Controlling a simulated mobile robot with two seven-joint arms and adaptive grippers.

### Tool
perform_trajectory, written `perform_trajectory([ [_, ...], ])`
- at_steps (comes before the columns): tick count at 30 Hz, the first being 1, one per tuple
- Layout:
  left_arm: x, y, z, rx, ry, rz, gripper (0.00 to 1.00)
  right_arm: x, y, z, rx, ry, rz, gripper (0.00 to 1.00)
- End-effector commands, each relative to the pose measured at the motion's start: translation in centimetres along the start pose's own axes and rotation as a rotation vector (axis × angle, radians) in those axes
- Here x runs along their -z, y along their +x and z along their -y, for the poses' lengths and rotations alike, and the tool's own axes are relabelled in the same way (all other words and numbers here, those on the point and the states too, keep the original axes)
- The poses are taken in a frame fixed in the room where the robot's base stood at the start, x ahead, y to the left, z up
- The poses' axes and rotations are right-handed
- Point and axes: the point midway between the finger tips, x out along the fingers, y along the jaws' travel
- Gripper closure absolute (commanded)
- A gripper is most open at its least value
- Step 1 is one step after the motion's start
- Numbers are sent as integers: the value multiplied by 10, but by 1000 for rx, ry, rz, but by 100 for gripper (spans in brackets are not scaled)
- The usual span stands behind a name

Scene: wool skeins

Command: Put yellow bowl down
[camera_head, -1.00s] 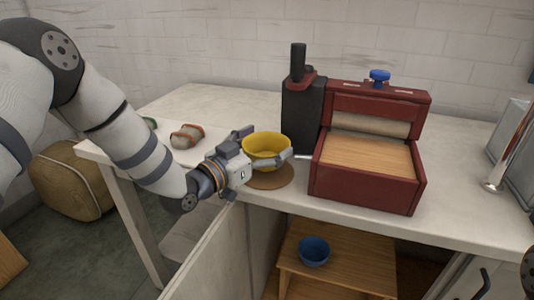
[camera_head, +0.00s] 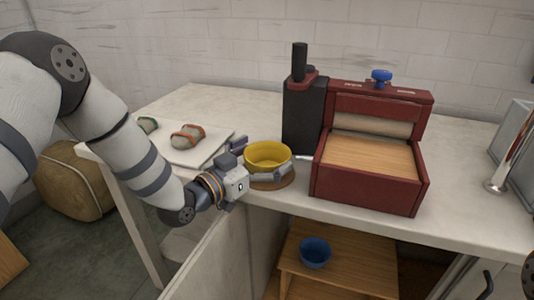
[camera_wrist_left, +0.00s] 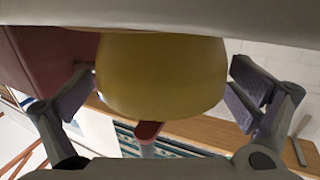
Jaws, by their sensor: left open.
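The yellow bowl (camera_head: 267,158) stands upright on a round brown mat (camera_head: 283,184) near the counter's front edge. My left gripper (camera_head: 262,162) is open around the bowl, one finger on its far left side and one along its front. In the left wrist view, the bowl (camera_wrist_left: 160,80) sits between the spread fingers of the gripper (camera_wrist_left: 160,98), with a gap showing on each side. The bowl's inside is empty in the head view. My right gripper is not in view.
A red and black machine (camera_head: 368,190) with a wooden bed stands close to the right of the bowl. Wool skeins (camera_head: 187,137) lie on a white tray (camera_head: 212,150) to the left. A blue bowl (camera_head: 315,252) sits on a wooden stool below the counter.

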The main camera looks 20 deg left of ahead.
Motion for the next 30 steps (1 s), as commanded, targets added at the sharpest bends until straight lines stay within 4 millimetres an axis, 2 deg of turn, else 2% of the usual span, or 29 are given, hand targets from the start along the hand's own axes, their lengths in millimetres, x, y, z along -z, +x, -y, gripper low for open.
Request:
perform_trajectory([
  [6,5,-61,1,3,-1,-3,0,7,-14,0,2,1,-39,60],
  [12,3,-100,0,2,-1,-3,0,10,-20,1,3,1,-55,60],
  [17,2,-110,0,1,-1,-2,0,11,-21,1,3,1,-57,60],
  [30,1,-110,0,1,-1,-1,0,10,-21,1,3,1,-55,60],
])
